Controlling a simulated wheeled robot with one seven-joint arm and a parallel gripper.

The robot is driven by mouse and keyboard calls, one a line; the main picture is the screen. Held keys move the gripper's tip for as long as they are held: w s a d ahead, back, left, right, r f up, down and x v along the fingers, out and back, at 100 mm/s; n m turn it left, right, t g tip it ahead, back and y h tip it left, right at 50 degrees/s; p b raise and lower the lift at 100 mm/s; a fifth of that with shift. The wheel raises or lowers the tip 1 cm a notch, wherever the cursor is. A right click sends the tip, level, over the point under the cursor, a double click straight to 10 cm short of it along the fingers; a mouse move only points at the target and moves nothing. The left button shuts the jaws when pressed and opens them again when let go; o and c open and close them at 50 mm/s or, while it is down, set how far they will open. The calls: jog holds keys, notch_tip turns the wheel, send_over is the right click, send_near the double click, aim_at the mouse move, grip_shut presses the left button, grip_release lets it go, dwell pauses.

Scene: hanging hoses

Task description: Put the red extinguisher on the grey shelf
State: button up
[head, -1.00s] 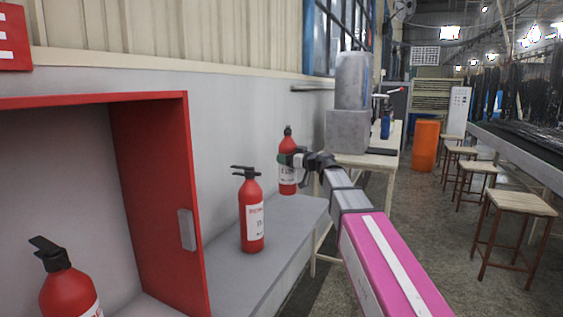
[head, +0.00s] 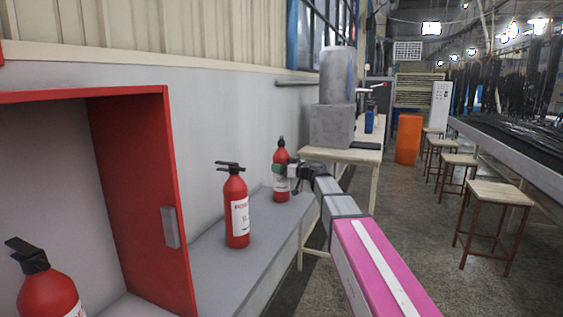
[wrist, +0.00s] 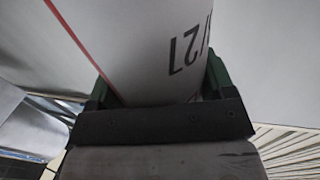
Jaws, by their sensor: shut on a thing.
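My gripper (head: 289,171) is shut on a red extinguisher (head: 282,188) with a black top and a white label. It holds the extinguisher upright at the far end of the grey shelf (head: 268,223). Its base appears at or just above the shelf top; I cannot tell whether they touch. In the wrist view, the white label of the extinguisher (wrist: 140,50) fills the space between the fingers. A second red extinguisher (head: 236,212) stands upright on the shelf, nearer to me and apart from the held one.
A red open cabinet (head: 150,200) is at the left, with another red extinguisher (head: 48,292) at its lower front. A wooden table (head: 368,155) with grey blocks (head: 332,125) stands beyond the shelf. Stools (head: 500,192) line the right; the floor between is clear.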

dwell(0.3)
jog(key=o, duration=1.7)
jog(key=shift+f, duration=0.15)
jog(key=v, duration=1.2)
